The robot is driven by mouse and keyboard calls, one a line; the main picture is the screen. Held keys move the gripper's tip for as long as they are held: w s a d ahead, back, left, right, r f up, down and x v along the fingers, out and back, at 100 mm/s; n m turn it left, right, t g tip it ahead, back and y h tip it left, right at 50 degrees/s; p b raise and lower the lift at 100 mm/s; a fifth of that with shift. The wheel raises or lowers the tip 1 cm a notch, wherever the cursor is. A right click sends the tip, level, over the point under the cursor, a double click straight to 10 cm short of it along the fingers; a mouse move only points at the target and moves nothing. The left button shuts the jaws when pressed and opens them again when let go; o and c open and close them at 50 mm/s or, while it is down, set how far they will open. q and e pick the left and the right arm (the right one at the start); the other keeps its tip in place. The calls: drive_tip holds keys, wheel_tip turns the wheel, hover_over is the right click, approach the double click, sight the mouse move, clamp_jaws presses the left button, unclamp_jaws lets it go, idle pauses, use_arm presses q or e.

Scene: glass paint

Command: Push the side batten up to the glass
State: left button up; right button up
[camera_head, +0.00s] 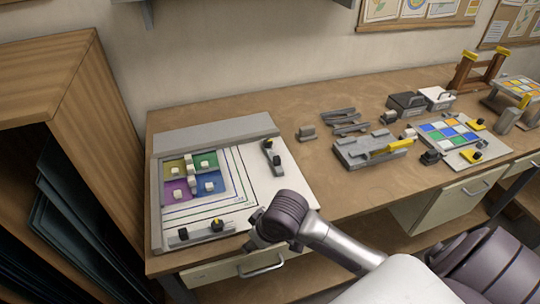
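The glass (205,188) lies on a white board (262,190) at the left of the table, with yellow, green, purple and blue panes and small white blocks on them. The side batten, a short grey bar with dark knobs (272,157), lies at the board's right, apart from the glass with a white gap between. Another grey batten (200,234) with dark and yellow knobs lies along the front edge. My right gripper (256,232) is at the board's front right corner, below the side batten; its fingers are too small and dark to read. My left gripper is out of view.
Grey fixtures (372,149) with a yellow bar and a second colourful panel (448,135) stand to the right. A wooden rack (95,120) stands at the left. Bare tabletop (320,180) lies right of the board; a drawer handle (262,267) juts out below.

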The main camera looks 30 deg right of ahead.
drive_tip(key=w+d+r+m+h, duration=0.2)
drive_tip(key=w+d+r, duration=0.65)
drive_tip(key=w, duration=0.25)
drive_tip(key=m, duration=0.4)
approach(277, 158)
drive_tip(key=shift+n+h, duration=0.3)
drive_tip(key=p+x, duration=0.1)
drive_tip(key=x, duration=0.3)
drive_tip(key=p+x, duration=0.1)
drive_tip(key=x, duration=0.4)
drive_tip(key=shift+w+a+f+p, duration=0.15)
drive_tip(key=shift+a+p, duration=0.05)
drive_tip(key=shift+p, duration=0.1)
clamp_jaws()
